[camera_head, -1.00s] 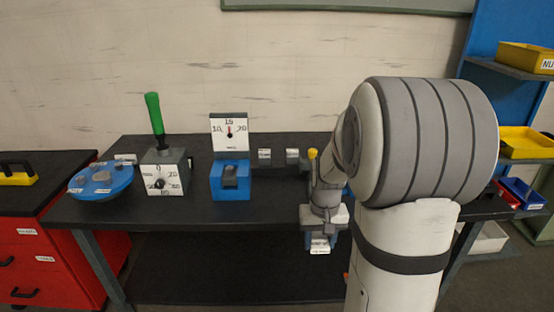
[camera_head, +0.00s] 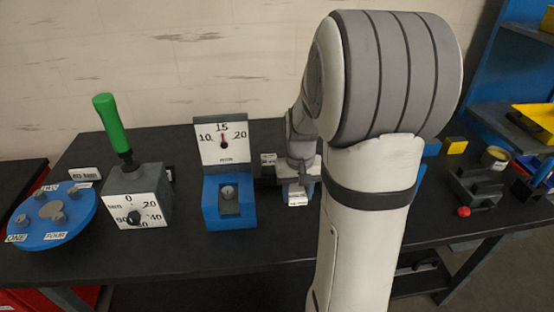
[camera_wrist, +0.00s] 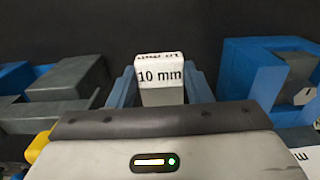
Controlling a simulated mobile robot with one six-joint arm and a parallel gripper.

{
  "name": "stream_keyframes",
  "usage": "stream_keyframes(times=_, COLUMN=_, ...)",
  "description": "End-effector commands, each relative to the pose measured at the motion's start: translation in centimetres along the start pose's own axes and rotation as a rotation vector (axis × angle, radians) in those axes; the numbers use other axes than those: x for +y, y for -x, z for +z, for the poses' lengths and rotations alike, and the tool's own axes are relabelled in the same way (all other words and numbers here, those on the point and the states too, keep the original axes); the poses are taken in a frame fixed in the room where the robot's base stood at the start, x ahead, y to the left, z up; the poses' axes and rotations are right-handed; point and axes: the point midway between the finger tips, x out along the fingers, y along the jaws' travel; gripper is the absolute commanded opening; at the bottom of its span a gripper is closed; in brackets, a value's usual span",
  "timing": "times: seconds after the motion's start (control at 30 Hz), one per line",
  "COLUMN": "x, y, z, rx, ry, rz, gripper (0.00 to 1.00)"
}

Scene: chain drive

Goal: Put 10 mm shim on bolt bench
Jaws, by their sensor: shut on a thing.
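The 10 mm shim (camera_wrist: 162,80) is a grey block with a white label reading "10 mm", seen in the wrist view. My gripper (camera_wrist: 161,90) is shut on it, with a blue finger at each side. In the head view my gripper (camera_head: 298,186) is over the dark bench (camera_head: 270,262), just right of the blue dial gauge, and the shim's white label (camera_head: 298,199) shows below it. I cannot tell whether the shim touches the bench top. No label reading "bolt bench" is legible.
The blue gauge (camera_head: 228,202) with its dial plate stands just left of my gripper. Further left are a grey dial box (camera_head: 135,200) with a green lever and a blue turntable (camera_head: 50,218). A grey fixture (camera_head: 478,187) with a red knob stands right. The front bench strip is clear.

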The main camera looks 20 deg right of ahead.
Motion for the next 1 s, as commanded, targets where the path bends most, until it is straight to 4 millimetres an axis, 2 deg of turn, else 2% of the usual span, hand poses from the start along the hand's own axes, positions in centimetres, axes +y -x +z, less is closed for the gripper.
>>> stream_keyframes(times=0.07, x=0.0, y=-0.3, z=0.0, rx=0.0, ry=-0.001, rz=0.0, gripper=0.1)
stream_keyframes(times=0.3, x=0.0, y=-4.4, z=0.1, rx=-0.006, ry=0.0, rz=0.0, gripper=0.1)
stream_keyframes(times=0.53, x=0.0, y=-6.8, z=0.0, rx=-0.002, ry=0.001, rz=0.0, gripper=0.1)
stream_keyframes(times=0.7, x=-0.1, y=-9.2, z=0.0, rx=-0.003, ry=0.002, rz=0.0, gripper=0.1)
stream_keyframes(times=0.8, x=-0.1, y=-9.9, z=0.0, rx=0.0, ry=0.003, rz=0.0, gripper=0.1)
stream_keyframes(times=1.0, x=-0.1, y=-10.0, z=-0.1, rx=0.002, ry=0.003, rz=0.0, gripper=0.1)
